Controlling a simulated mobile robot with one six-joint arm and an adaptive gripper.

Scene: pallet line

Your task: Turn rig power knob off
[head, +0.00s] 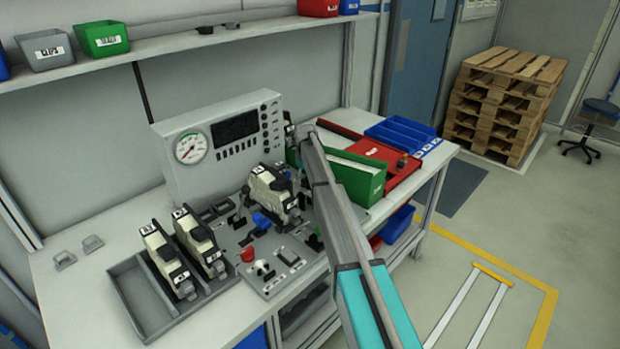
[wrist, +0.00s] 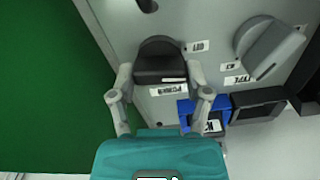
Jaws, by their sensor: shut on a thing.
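The black power knob (wrist: 160,58) sits on the grey panel face (wrist: 205,18) in the wrist view, above a label that reads POWER (wrist: 168,90). My gripper (wrist: 160,72) has one finger on each side of the knob and is shut on it. The rig's grey panel box (head: 222,150) stands at the back of the bench in the head view, with a round gauge (head: 190,148) and a dark display (head: 236,127). My forearm reaches to the box's right side there; it and my gripper hide the knob in that view.
A second, grey knob (wrist: 268,46) is right of the power knob. A green bin (head: 358,178) and red tray (head: 402,180) stand close right of my arm. Housings in a grey tray (head: 128,290) are at front left.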

